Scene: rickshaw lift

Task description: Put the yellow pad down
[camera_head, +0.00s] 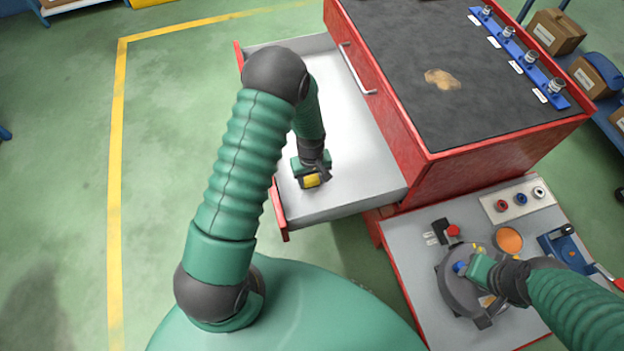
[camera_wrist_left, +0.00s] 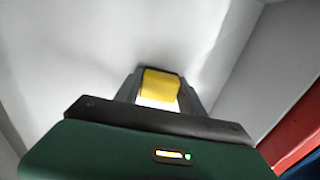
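The yellow pad (camera_head: 311,181) is between the fingers of my left gripper (camera_head: 312,178), inside the open drawer (camera_head: 345,125) near its front corner. In the left wrist view the yellow pad (camera_wrist_left: 160,85) sits between the two dark fingertips (camera_wrist_left: 160,92), which appear to touch its sides. The white drawer floor (camera_wrist_left: 75,60) lies beyond it; whether the pad touches the floor I cannot tell. My right gripper (camera_head: 470,268) is over the dark round fixture on the grey lower surface, at a blue part (camera_head: 460,268); its fingers are too small to read.
The red cabinet (camera_head: 500,150) with a black top stands right of the drawer. The grey lower surface (camera_head: 405,262) holds a row of knobs (camera_head: 521,199), an orange disc (camera_head: 508,240) and a blue device (camera_head: 565,246). Cardboard boxes (camera_head: 556,32) stand at the far right. The green floor at left is clear.

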